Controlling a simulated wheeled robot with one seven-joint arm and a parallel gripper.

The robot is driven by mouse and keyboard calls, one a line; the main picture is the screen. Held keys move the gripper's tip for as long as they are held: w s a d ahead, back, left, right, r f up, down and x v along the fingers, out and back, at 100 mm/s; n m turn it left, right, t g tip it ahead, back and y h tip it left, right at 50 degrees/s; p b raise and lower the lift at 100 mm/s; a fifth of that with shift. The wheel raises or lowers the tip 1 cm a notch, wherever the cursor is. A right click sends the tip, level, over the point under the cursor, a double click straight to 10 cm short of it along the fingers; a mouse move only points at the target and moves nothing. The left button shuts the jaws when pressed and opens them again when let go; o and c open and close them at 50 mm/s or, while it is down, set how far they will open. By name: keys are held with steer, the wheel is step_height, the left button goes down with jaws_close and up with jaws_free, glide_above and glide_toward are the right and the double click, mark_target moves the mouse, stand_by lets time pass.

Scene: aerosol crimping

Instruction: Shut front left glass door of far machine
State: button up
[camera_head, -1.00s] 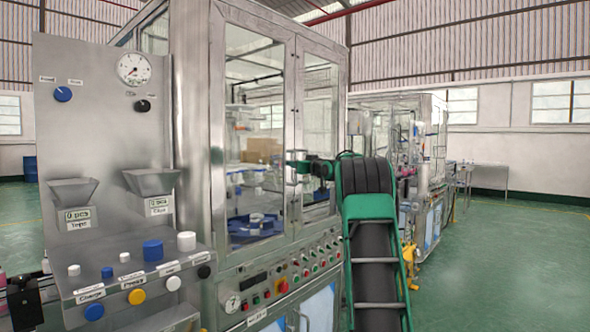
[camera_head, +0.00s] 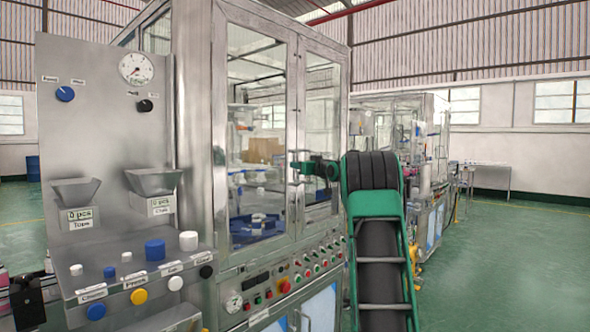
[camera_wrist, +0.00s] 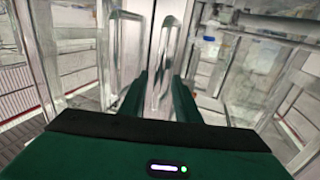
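The machine cabinet with glass doors stands in the middle of the head view. Its front left glass door (camera_head: 257,130) looks flush or nearly flush with the frame, beside the front right glass door (camera_head: 322,135). My gripper (camera_head: 297,167) is at the handles where the two doors meet. In the wrist view two upright metal handles show, a left handle (camera_wrist: 118,60) and a right handle (camera_wrist: 163,60). The fingers of my gripper (camera_wrist: 160,85) are apart, on either side of the right handle's lower part. Whether they touch it, I cannot tell.
A steel panel (camera_head: 110,120) with a gauge, hoppers and knobs stands close at the left. A button row (camera_head: 290,270) runs below the doors. Another glazed machine (camera_head: 405,130) stands behind my arm. The green floor (camera_head: 510,260) at the right is open.

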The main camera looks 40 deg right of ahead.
steer(key=v, duration=0.8)
steer(key=shift+s, duration=0.25)
steer(key=s+a+f+m+g+y, duration=0.1)
steer(key=s+a+f+g, duration=0.3)
steer(key=s+a+f, duration=0.45)
steer(key=s+a+f+m+g, duration=0.1)
steer(key=s+a+f+g, duration=0.4)
steer(key=a+f, duration=0.5)
steer(key=s+a+f+g+y, duration=0.1)
steer(key=s+a+f+g, duration=0.2)
steer(key=s, duration=0.8)
steer(key=s+a+f+m+g+y, duration=0.1)
steer(key=s+a+f+g, duration=0.2)
steer(key=s+a+f, duration=0.4)
steer(key=s+a+f+g+y, duration=0.1)
steer(key=s+a+f+g, duration=0.1)
steer(key=s+a+f, duration=0.3)
steer(key=s+a, duration=0.4)
steer(key=s, duration=0.6)
steer(key=shift+s+a+f+m+g, duration=0.2)
steer(key=shift+a+f+m+g, duration=0.05)
steer(key=shift+f+m+g, duration=0.15)
